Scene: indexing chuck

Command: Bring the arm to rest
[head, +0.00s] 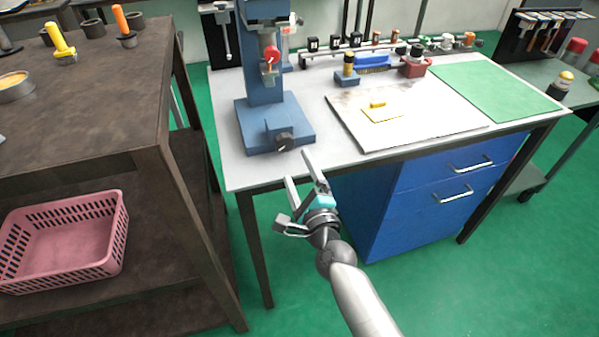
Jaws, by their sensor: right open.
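My right arm comes in from the bottom of the head view. Its gripper (300,182) is open and empty, with the two fingers apart. It is at the front edge of the white-topped workbench (235,173), just in front of the blue machine stand (262,125). Whether the fingertips touch the bench or stand is hard to tell. My left gripper is not in view.
A brown shelf table (60,125) with a pink basket (60,240) stands at left. On the workbench lie a pale board (430,115) with a yellow piece (383,113) and a green mat (495,88). A blue drawer cabinet (400,210) is below. Green floor shows between the tables.

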